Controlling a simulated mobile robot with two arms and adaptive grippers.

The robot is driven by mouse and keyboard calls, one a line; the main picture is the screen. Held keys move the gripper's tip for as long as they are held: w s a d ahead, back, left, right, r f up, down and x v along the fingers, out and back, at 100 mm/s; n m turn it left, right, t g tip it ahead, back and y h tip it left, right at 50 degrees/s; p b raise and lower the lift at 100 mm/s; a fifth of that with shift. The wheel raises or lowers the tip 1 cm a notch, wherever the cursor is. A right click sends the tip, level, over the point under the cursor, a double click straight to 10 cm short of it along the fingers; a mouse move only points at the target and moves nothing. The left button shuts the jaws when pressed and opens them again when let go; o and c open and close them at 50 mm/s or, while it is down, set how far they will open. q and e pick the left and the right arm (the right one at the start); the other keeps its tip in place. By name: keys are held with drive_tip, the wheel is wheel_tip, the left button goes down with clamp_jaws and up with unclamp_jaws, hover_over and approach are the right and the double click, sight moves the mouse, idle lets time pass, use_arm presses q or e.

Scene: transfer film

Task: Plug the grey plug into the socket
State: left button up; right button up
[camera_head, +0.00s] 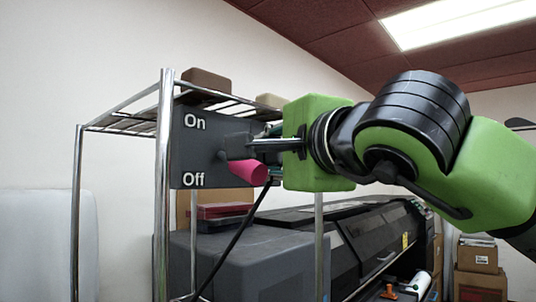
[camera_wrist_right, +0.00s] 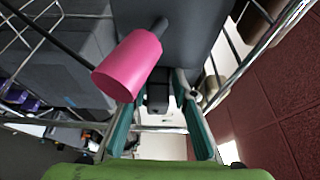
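A dark grey panel (camera_head: 195,150) marked On and Off carries a pink-handled lever (camera_head: 246,171), whose handle also shows in the wrist view (camera_wrist_right: 128,66). My right gripper (camera_head: 262,146) points left at the panel, its fingertips close to the panel's face beside the lever. In the wrist view my right gripper's fingers (camera_wrist_right: 158,110) stand apart, with a small dark grey block (camera_wrist_right: 157,94) between their tips and narrow gaps visible. This block may be the grey plug; I cannot tell whether it sits in a socket. The socket itself is not clearly visible. My left gripper is out of view.
A metal wire rack (camera_head: 162,200) frames the panel, with boxes (camera_head: 206,82) on its top shelf. A black cable (camera_head: 235,238) runs down from below the right gripper. A large dark machine (camera_head: 345,235) stands behind. Cardboard boxes (camera_head: 478,258) stand at the right.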

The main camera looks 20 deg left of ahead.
drive_tip(key=shift+o, duration=0.6)
drive_tip(key=shift+a+f, duration=0.1)
drive_tip(key=shift+s, duration=0.1)
drive_tip(key=v, duration=1.2)
